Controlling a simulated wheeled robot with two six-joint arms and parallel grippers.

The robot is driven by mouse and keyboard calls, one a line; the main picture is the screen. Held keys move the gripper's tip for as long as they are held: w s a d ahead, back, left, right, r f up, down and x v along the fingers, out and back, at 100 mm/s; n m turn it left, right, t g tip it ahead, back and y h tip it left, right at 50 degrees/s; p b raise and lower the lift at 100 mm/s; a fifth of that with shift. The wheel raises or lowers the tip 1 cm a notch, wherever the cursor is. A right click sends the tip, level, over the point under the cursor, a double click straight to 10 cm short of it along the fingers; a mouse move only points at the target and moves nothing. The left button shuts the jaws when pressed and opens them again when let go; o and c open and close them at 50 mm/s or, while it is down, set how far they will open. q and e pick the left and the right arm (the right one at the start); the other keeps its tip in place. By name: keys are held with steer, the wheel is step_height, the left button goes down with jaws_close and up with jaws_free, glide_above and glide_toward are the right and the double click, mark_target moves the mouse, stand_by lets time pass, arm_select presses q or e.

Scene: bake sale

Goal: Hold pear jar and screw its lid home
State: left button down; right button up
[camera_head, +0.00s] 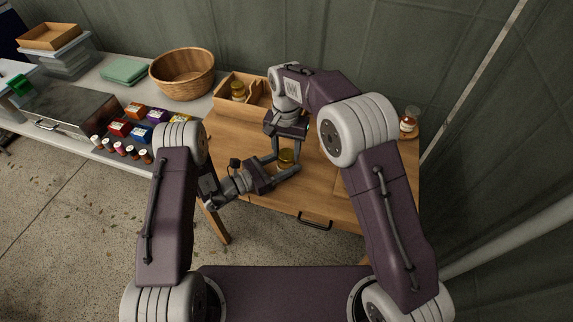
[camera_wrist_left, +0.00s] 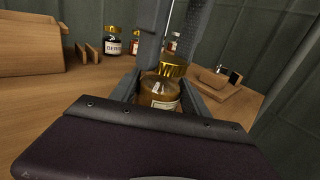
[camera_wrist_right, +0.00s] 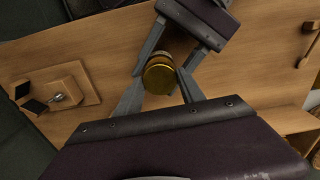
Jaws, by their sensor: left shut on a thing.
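The pear jar (camera_wrist_left: 160,95) is a small glass jar with amber contents, a pale label and a gold lid (camera_wrist_left: 172,69). It stands upright on the wooden table (camera_head: 330,190). The label's words are too small to read. My left gripper (camera_head: 287,169) is shut around the jar's body from the side, and its fingers also flank the jar in the left wrist view. My right gripper (camera_head: 287,152) points down from above, open, with one finger on each side of the lid. In the right wrist view the lid (camera_wrist_right: 159,77) shows between its fingertips, with gaps.
Another jar (camera_head: 409,122) stands at the right edge. A wooden block fixture (camera_wrist_right: 62,90) lies on the table. A side counter with a wicker basket (camera_head: 182,74) is at left.

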steer(key=o, duration=0.3)
steer(key=shift+r, duration=2.3)
steer(key=shift+c, duration=0.4)
